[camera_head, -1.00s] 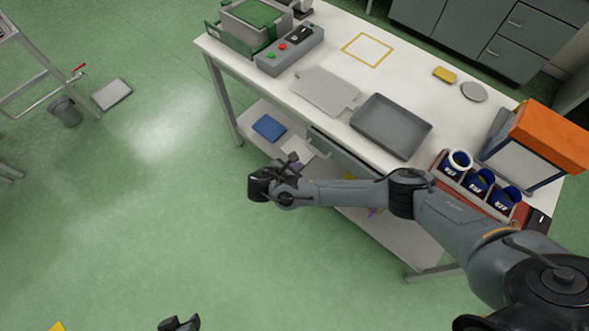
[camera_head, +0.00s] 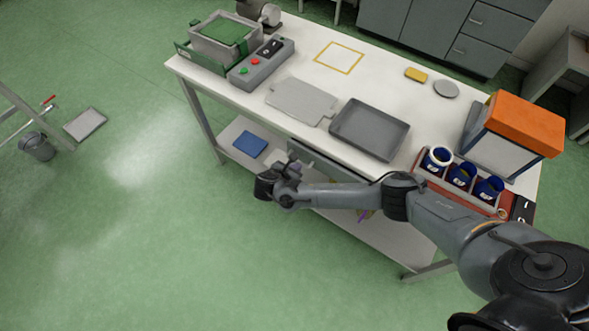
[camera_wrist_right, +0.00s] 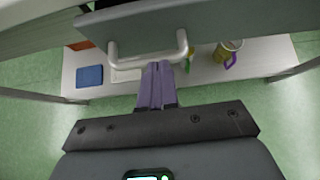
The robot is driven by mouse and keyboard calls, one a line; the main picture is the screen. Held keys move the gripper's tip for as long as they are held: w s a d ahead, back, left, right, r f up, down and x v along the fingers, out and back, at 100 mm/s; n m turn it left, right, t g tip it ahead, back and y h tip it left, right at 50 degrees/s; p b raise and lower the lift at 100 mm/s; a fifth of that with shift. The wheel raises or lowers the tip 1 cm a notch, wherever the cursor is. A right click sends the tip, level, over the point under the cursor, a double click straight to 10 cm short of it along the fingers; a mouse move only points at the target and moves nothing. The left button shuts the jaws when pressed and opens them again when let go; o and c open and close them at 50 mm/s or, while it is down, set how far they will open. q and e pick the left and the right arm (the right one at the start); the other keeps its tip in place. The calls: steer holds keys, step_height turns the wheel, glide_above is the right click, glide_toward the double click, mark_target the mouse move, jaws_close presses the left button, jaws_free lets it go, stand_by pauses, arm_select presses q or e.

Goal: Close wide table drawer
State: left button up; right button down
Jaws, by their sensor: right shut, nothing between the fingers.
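The wide drawer's grey front (camera_head: 322,168) shows under the front edge of the white table (camera_head: 232,94), partly hidden by my right arm. In the right wrist view the drawer front (camera_wrist_right: 235,22) fills the top, with a pale bar handle (camera_wrist_right: 128,63) on it. My right gripper (camera_head: 288,165) is at the drawer's left part; its fingers are shut and empty. In the wrist view its fingertips (camera_wrist_right: 157,66) overlap the handle bar between the two posts; I cannot tell whether they touch it. How far the drawer stands out is hard to tell. My left gripper is out of view.
The tabletop holds a grey tray (camera_head: 370,130), a control box (camera_head: 261,64), an orange-topped box (camera_head: 512,125) and a rack of blue cups (camera_head: 461,176). A lower shelf carries a blue item (camera_head: 249,144) and a mug (camera_wrist_right: 228,50). The green floor in front is open.

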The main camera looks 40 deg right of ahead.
mark_target(306, 159)
steer(key=d, duration=0.2)
steer(key=w+d+p, duration=0.1)
steer(key=d, duration=0.1)
steer(key=shift+w, duration=0.1)
steer(key=shift+d, duration=0.1)
steer(key=shift+f, duration=0.15)
